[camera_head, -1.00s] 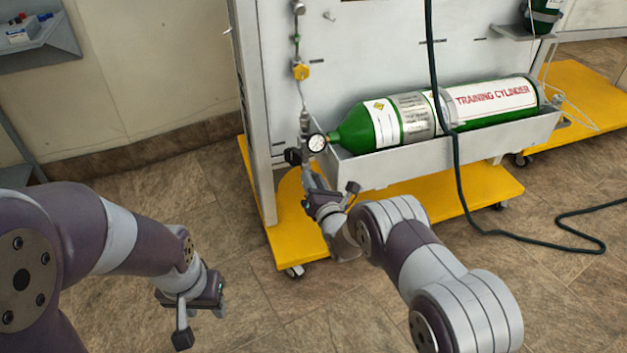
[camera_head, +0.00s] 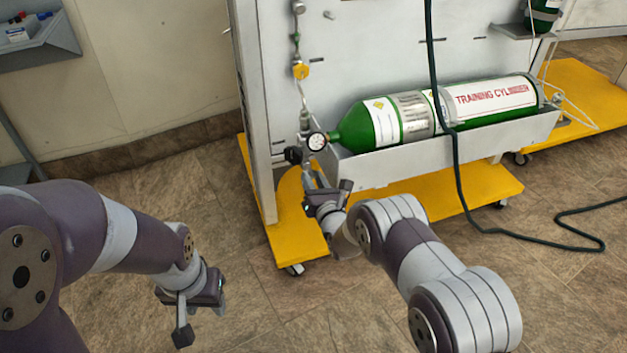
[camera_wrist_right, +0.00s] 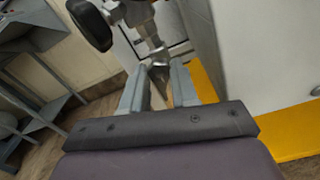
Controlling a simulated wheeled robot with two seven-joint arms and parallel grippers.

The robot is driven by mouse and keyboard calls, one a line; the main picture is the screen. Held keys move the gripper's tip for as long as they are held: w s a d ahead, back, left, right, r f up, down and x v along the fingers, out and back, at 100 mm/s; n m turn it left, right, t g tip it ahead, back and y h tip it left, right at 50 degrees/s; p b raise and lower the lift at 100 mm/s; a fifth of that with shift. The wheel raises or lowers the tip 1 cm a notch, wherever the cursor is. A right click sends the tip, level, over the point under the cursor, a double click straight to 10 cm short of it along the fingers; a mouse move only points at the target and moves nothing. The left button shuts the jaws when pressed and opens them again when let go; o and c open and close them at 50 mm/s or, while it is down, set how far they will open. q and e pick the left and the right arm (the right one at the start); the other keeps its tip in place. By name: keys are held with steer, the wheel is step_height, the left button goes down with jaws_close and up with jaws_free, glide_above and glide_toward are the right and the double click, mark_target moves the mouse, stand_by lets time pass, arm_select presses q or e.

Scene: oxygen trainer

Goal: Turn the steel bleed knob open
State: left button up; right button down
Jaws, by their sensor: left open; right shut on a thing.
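The steel bleed knob (camera_wrist_right: 159,78) is a grey tapered piece below the metal valve fittings in the right wrist view. My right gripper (camera_wrist_right: 160,88) has one finger on each side of it and is shut on it. In the head view my right gripper (camera_head: 310,178) reaches up to the valve at the cylinder's neck end, and the knob is too small to make out there.
The green training cylinder (camera_head: 372,122) lies in a grey trough (camera_head: 400,163) on a yellow wheeled base (camera_head: 440,188). A round gauge (camera_head: 316,141) and black handwheel (camera_wrist_right: 90,24) sit close to my right gripper. A dark hose (camera_head: 456,170) hangs in front of the cylinder.

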steer(key=c, duration=0.9)
jaws_free()
steer(key=shift+o, duration=0.2)
steer(key=shift+s+d, duration=0.1)
steer(key=shift+s, duration=0.05)
steer(key=p+v, duration=0.5)
steer(key=v, duration=0.7)
steer(key=shift+s+p, duration=0.2)
steer(key=shift+p, duration=0.2)
